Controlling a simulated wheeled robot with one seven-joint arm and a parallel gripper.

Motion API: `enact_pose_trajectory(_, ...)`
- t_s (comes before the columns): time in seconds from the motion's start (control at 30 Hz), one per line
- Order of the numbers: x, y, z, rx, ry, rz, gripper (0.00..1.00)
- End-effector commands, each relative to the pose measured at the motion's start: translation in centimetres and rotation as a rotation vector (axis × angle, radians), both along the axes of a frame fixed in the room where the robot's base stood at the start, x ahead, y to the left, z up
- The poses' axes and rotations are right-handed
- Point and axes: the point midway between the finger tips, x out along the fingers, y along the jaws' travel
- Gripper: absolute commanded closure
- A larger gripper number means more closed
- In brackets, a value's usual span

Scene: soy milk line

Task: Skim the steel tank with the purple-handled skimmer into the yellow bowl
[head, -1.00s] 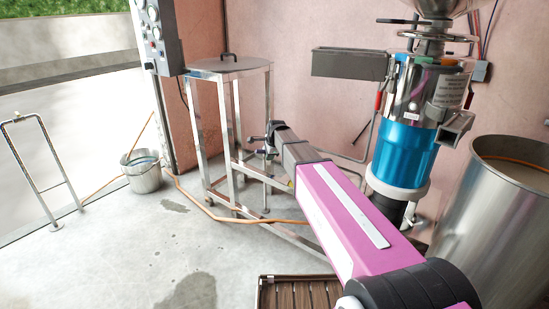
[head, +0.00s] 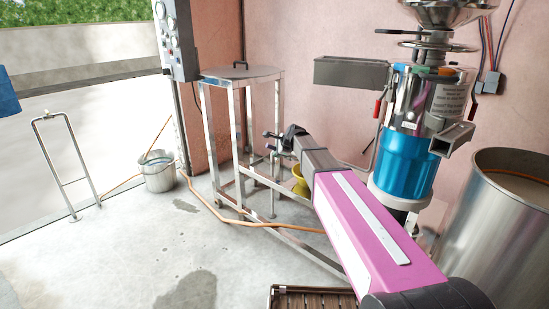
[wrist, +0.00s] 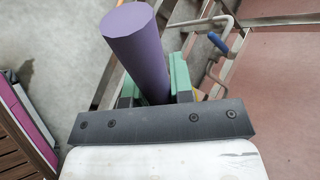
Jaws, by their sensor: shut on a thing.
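The purple handle (wrist: 138,45) of the skimmer stands between the green fingers of my gripper (wrist: 154,85) in the wrist view. The gripper is shut on it. The skimmer's head is out of sight. In the head view my gripper (head: 284,142) is small and dark at the end of my pink arm, in front of the metal stand. A yellow object (head: 301,181), probably the bowl, is partly hidden behind my arm. The large steel tank (head: 492,238) stands at the right, with pale contents inside its rim. My gripper is well away from it.
A steel-topped stand (head: 240,73) is behind my gripper. A blue and steel grinding machine (head: 407,160) stands between arm and wall. A slatted wooden crate (head: 312,298) is at the bottom edge. A metal bucket (head: 158,176) and an orange hose (head: 230,222) lie left on open floor.

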Motion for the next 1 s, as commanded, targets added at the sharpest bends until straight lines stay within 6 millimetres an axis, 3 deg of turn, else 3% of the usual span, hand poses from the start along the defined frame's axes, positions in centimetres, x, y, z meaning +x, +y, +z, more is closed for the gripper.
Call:
enact_pose_trajectory(0.37,-1.0,-2.2,3.6,0.269,-0.116,-0.004,1.00)
enact_pose_trajectory(1.0,-3.2,-7.5,7.0,0.664,-0.283,-0.002,1.00)
